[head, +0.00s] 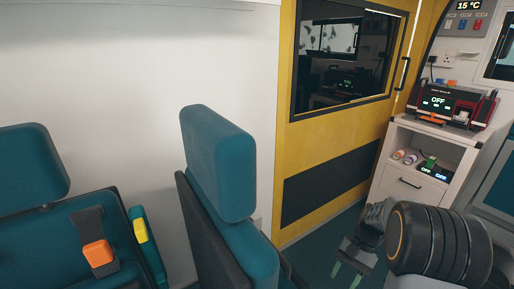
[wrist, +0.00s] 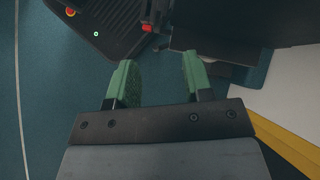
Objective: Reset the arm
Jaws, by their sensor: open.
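My gripper (wrist: 155,85) shows in the wrist view with its two green fingers spread apart and nothing between them. It points down over the dark teal floor (wrist: 62,110). In the head view my gripper (head: 350,262) hangs low at the lower right, beside my dark arm link (head: 440,240). It is apart from the seats and the cabinet.
Teal seats (head: 215,165) stand at the left and centre. A yellow door (head: 335,140) with a dark window is behind. A white cabinet (head: 405,185) at the right holds a device reading OFF (head: 445,105). Floor between the seat and my arm is clear.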

